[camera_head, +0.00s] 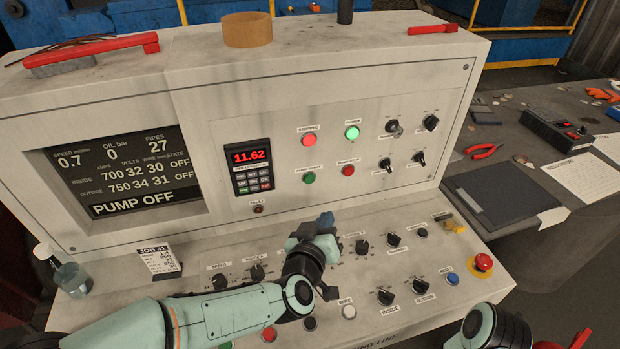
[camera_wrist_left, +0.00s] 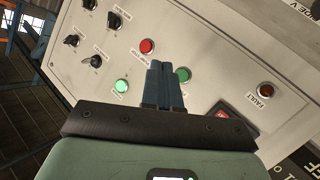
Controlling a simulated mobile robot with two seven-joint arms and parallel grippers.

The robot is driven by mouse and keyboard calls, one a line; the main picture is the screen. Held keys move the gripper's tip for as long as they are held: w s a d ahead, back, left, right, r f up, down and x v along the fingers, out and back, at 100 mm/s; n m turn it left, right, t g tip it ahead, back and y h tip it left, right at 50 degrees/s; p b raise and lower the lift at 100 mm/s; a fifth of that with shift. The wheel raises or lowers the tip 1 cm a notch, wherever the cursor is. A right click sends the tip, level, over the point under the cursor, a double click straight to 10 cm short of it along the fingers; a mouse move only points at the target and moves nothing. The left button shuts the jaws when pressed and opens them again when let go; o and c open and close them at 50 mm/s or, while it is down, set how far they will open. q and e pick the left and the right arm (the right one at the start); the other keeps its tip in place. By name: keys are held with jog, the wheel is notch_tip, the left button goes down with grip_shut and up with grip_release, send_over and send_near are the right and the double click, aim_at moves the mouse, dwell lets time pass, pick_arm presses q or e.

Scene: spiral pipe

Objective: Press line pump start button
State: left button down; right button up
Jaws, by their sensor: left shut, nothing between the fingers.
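The green pump start button (camera_head: 309,177) is on the upright panel, with a red pump stop button (camera_head: 347,170) to its right. A lit red stopped lamp (camera_head: 309,140) and a lit green power lamp (camera_head: 352,132) are above them. My left gripper (camera_head: 325,221) is shut and empty, in front of the panel and lower than the start button in the head view. In the left wrist view its blue fingers (camera_wrist_left: 164,86) point at the panel, with the green start button (camera_wrist_left: 183,75) just right of the tips. The fingers appear apart from it. My right gripper is out of view.
The screen (camera_head: 125,175) reads PUMP OFF. A keypad display (camera_head: 250,157) shows 11.62. Below, the sloped desk carries several knobs and a red emergency button (camera_head: 482,263). A glass jar (camera_head: 73,279) and job card (camera_head: 160,260) are at left. A side table (camera_head: 520,150) holds tools.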

pick_arm(q)
jog(key=w+a, duration=0.2)
jog(key=w, duration=0.6)
jog(key=shift+w+a+b, duration=0.25)
jog(key=shift+a+b, duration=0.1)
jog(key=shift+a, duration=0.05)
dwell(1.7)
jog(key=shift+w+a, duration=0.1)
jog(key=shift+w, duration=0.35)
jog(key=shift+w+a, duration=0.15)
jog(key=shift+w, duration=0.15)
dwell(0.8)
jog(key=shift+s, duration=0.1)
jog(key=shift+s+d, duration=0.25)
jog(key=shift+s, duration=0.4)
jog(key=s, duration=0.1)
jog(key=s+d, duration=0.1)
jog(key=s, duration=0.2)
jog(key=shift+s+d+p, duration=0.3)
jog(key=shift+s, duration=0.1)
